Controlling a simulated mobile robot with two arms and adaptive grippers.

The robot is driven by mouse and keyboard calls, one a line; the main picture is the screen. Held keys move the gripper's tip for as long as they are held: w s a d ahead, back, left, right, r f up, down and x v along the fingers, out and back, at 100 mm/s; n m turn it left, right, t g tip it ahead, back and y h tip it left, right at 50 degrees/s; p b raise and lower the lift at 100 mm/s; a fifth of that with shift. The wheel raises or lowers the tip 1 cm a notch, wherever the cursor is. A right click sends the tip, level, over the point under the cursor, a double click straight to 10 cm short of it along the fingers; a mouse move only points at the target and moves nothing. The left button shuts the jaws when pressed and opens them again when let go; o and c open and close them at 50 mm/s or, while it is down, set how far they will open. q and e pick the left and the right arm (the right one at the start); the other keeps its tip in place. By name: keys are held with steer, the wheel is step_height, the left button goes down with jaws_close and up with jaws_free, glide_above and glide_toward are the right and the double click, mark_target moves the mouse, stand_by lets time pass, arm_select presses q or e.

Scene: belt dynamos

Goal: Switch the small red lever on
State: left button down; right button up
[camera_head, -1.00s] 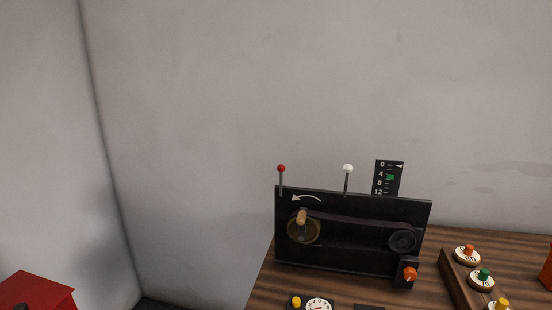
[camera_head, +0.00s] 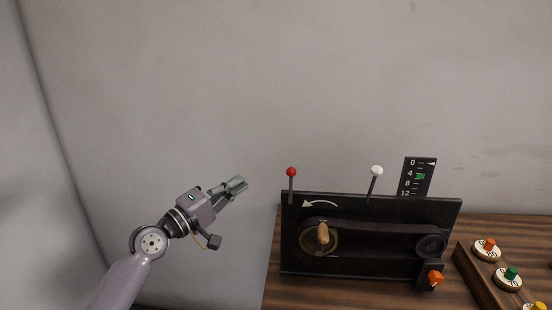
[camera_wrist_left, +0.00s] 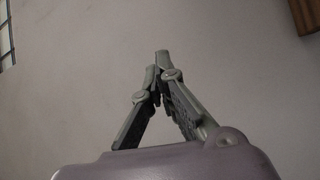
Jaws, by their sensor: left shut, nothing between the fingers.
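The small red lever (camera_head: 291,173) is a thin rod with a red ball, standing nearly upright at the top left of the black belt panel (camera_head: 370,262). A similar lever with a white ball (camera_head: 376,171) stands further right and leans slightly right. My left gripper (camera_head: 241,184) is left of the red lever, apart from it and at about its height in the picture. Its fingers are shut and empty; they also show closed together in the left wrist view (camera_wrist_left: 159,62). My right gripper is not in view.
The panel stands on a wooden table (camera_head: 290,293) and carries a wooden crank knob (camera_head: 323,233), a belt and an orange knob (camera_head: 435,278). A scale board (camera_head: 417,176) rises behind it. A block of coloured buttons (camera_head: 490,270) lies right. The space between gripper and lever is clear.

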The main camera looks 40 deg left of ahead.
mark_target(291, 187)
arm_select(q)
steer(key=w+d+r+p, duration=0.2)
steer(key=w+r+p, duration=0.3)
steer(key=w, duration=0.4)
steer(key=shift+h, duration=0.3)
steer(key=d+p, duration=0.1)
steer(key=s+d+f, duration=0.1)
steer(key=d+p, duration=0.1)
steer(key=d, duration=0.1)
steer(key=shift+s+f+p, duration=0.15)
steer(key=shift+f+p, duration=0.1)
steer(key=shift+p, duration=0.05)
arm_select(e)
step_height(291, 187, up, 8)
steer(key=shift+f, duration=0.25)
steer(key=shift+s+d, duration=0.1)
